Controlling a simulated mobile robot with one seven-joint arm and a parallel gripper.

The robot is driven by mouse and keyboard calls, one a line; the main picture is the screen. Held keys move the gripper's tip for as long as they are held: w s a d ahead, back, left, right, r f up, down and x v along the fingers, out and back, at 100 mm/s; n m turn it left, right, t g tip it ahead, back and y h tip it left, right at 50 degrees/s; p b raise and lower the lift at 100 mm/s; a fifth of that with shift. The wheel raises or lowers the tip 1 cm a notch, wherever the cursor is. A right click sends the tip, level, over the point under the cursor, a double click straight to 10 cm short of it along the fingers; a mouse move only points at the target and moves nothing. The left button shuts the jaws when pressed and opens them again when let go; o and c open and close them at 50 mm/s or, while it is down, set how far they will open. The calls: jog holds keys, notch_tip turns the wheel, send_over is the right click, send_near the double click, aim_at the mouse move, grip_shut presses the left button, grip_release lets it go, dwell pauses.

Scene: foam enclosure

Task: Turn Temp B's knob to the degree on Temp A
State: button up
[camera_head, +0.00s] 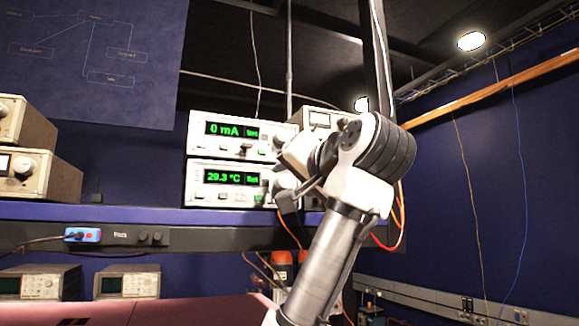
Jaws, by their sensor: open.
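Two white instrument units are stacked on the shelf. The upper unit (196,135) has a green display reading 0 mA. The lower unit (194,182) has a green display reading 29.3 °C. No Temp A or Temp B label is readable, and only one temperature reading shows. The lower unit's knob, at its right end, is largely hidden by my gripper (285,178). My gripper is open at the right side of the stack, pointing left towards the panels. I cannot tell whether it touches the knob or whether its fingers are around it.
The units stand on a blue shelf (120,215). More instruments (38,174) are stacked at the left. Two instruments with screens (40,283) sit below the shelf. A power strip (130,237) runs along the shelf front. Cables (401,225) hang behind my arm.

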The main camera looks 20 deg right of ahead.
aim_at(283, 182)
jog(key=shift+w+a, duration=0.1)
jog(key=shift+w, duration=0.95)
grip_shut()
jog(key=shift+n, duration=0.3)
jog(key=n, duration=0.9)
jog(key=shift+n, duration=0.3)
